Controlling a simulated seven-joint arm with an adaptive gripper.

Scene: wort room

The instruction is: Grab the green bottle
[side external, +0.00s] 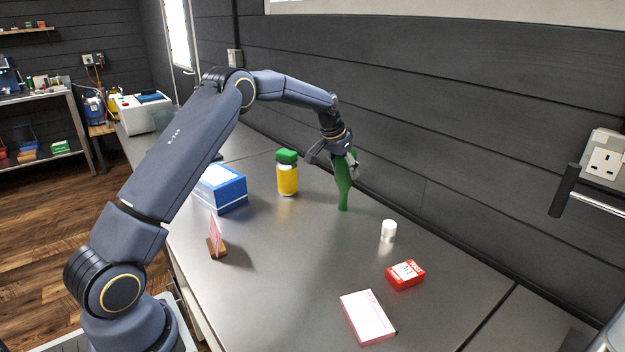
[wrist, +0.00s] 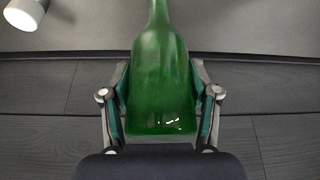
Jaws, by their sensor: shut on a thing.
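The green bottle (side external: 343,190) stands near the wall side of the grey bench in the side external view, with its narrow end down. My gripper (side external: 340,160) is above it and shut around its upper, wider part. In the wrist view the bottle (wrist: 161,85) fills the middle, with its wide end between the two fingers of my gripper (wrist: 162,112). The narrow end points away from the wrist. I cannot tell if the lower end touches the bench.
A white cylinder (side external: 388,231), a red box (side external: 405,275) and a pink-white pad (side external: 367,317) lie to the right. A yellow jar with a green lid (side external: 288,178), a blue box (side external: 221,189) and a small card stand (side external: 216,245) are to the left. The dark wall (side external: 440,120) is close behind.

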